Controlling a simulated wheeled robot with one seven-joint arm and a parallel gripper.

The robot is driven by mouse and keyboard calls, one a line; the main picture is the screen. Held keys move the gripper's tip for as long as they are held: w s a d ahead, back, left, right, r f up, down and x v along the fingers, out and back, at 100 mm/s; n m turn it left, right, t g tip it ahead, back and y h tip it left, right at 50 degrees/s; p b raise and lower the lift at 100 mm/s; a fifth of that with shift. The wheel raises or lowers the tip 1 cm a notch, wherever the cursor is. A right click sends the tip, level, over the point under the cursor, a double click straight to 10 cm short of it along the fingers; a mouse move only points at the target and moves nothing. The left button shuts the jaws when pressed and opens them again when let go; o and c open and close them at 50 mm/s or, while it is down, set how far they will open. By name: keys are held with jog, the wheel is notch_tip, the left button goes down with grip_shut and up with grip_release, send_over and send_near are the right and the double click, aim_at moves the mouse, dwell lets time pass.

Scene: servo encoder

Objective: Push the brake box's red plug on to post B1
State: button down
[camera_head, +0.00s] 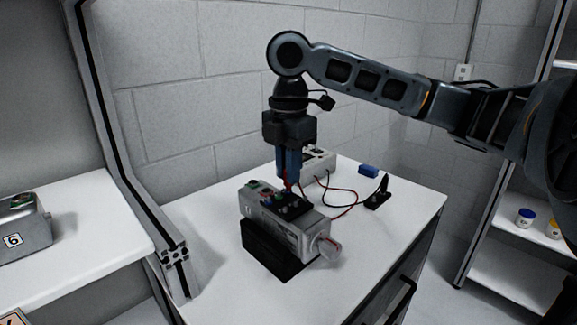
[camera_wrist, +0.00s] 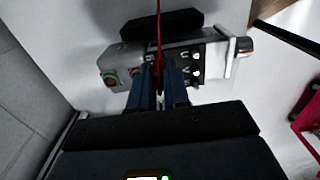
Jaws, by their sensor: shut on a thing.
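My gripper (camera_head: 287,184) is shut on the red plug (camera_head: 288,186), pointing down over the servo motor's black terminal block (camera_head: 291,206). In the wrist view, my gripper (camera_wrist: 159,88) has the red plug (camera_wrist: 158,63) between its blue fingers, with its red lead running up. The plug is at the left edge of the terminal block (camera_wrist: 188,62); whether it sits on a post is hidden. Pale letters show on the block, but B1 cannot be made out. The brake box appears to be the pale box (camera_head: 319,160) behind the motor, partly hidden by my gripper.
The grey motor (camera_head: 316,229) rests in a black cradle (camera_head: 266,249). Red and black leads loop right of it. A black plug stand (camera_head: 378,199) and a blue block (camera_head: 368,170) are at the right. The front tabletop is clear. A metal post (camera_head: 125,130) stands left.

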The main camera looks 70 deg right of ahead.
jog(key=shift+f, duration=0.15)
dwell(0.5)
jog(key=c, duration=1)
grip_release()
jog(key=shift+r+p, duration=2.9)
jog(key=shift+r, duration=0.65)
